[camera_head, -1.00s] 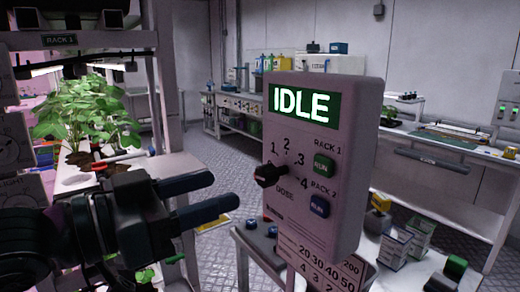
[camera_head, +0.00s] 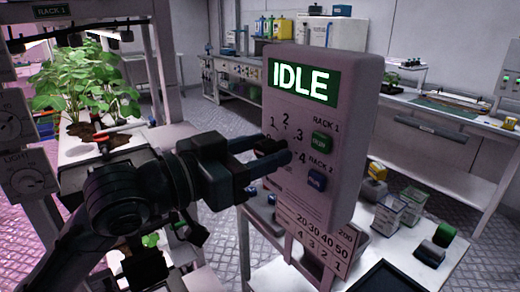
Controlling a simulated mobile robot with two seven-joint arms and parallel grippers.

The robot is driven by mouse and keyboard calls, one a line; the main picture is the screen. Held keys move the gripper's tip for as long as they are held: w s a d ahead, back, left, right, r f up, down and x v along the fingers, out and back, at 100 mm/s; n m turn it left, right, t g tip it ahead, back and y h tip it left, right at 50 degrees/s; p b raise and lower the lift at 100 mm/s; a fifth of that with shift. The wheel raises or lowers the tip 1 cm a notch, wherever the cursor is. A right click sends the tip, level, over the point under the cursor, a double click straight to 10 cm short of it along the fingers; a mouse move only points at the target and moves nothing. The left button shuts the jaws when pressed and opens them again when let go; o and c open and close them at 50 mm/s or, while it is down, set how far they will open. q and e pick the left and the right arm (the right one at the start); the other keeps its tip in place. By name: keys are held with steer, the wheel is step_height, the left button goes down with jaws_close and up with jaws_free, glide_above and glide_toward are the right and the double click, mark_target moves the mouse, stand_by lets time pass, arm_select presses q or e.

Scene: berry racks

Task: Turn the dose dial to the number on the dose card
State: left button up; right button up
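The pale control box (camera_head: 350,140) stands in the middle with a green screen (camera_head: 304,79) reading IDLE. Its black dose dial (camera_head: 267,147) has the numbers 1 to 4 around it and is partly hidden by my fingers, so its pointer direction cannot be told. My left gripper (camera_head: 272,149) is open at the dial, its two dark fingers on either side of the knob; whether they touch it cannot be told. A printed card (camera_head: 318,243) below the box shows rows with 20 30 40 50 and 4 3 2 1. My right gripper is not in view.
The white table (camera_head: 283,279) holds small boxes (camera_head: 400,208) at right. A plant rack (camera_head: 75,150) stands at left.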

arm_select(q)
steer(key=c, duration=0.8)
steer(key=shift+c, duration=0.2)
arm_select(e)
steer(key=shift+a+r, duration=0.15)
